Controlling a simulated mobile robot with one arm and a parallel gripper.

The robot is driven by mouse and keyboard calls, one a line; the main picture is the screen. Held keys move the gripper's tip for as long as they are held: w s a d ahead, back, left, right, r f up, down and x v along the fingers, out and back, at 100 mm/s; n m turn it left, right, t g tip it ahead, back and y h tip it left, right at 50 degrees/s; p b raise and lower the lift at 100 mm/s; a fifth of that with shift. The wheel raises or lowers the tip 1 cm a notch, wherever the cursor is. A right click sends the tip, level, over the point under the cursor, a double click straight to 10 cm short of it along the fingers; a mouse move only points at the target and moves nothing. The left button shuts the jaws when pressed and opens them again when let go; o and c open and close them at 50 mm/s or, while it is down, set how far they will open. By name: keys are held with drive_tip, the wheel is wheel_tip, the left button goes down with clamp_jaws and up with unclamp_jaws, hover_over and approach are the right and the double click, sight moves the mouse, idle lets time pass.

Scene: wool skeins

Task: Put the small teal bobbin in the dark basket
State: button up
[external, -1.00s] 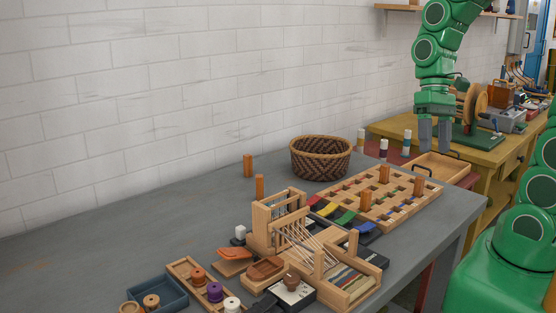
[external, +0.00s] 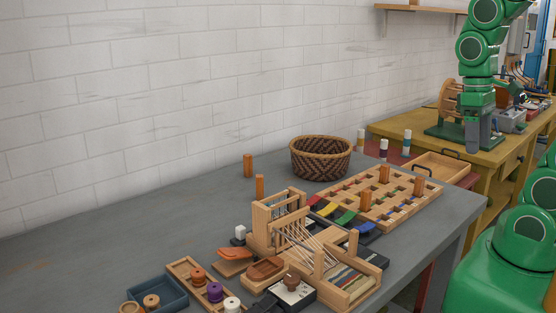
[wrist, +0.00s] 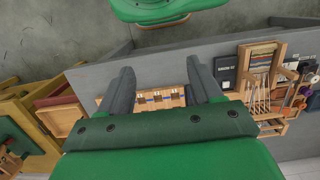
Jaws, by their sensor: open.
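The dark basket (external: 320,165), woven in brown and black, stands upright at the back of the grey table. A wooden rack (external: 345,195) with compartments lies in front of it to the right, with small coloured pieces and several upright orange posts. I cannot tell the small teal bobbin apart from the small pieces there. My gripper (external: 472,138) hangs fingers down, high to the right of the table, apart from basket and rack. In the wrist view my gripper (wrist: 160,66) is open and empty, with part of the rack (wrist: 158,97) visible between its fingers. The basket is not visible there.
A small wooden loom (external: 315,255) stands at the table's front, with wooden shuttles and a blue tray (external: 157,293) to its left. Two orange posts (external: 248,166) stand left of the basket. A yellow workbench (external: 490,160) stands behind at right. The table's left part is clear.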

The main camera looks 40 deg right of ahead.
drive_tip(key=w+a+f+n+t, duration=0.1)
drive_tip(key=w+a+f, duration=0.25)
drive_tip(key=w, duration=0.75)
drive_tip(key=w+a+f+n+t, duration=0.1)
drive_tip(key=w+a+f, duration=0.25)
drive_tip(key=w, duration=0.75)
drive_tip(key=w+a+f+n+t, duration=0.1)
drive_tip(key=w+a+f, duration=0.25)
drive_tip(key=w, duration=0.75)
drive_tip(key=shift+n+t+y, duration=0.6)
drive_tip(key=shift+n+t, duration=0.1)
drive_tip(key=shift+t, duration=0.2)
drive_tip(key=shift+w+a+f, duration=1.75)
drive_tip(key=shift+w+f, duration=0.7)
drive_tip(key=shift+f, duration=0.5)
drive_tip(key=shift+w+a+f, duration=1.7)
drive_tip(key=shift+w+f, duration=0.75)
drive_tip(key=shift+f, duration=0.45)
drive_tip(key=shift+w+a+f, duration=1.75)
drive_tip(key=shift+w+f, duration=0.7)
drive_tip(key=shift+f, duration=0.5)
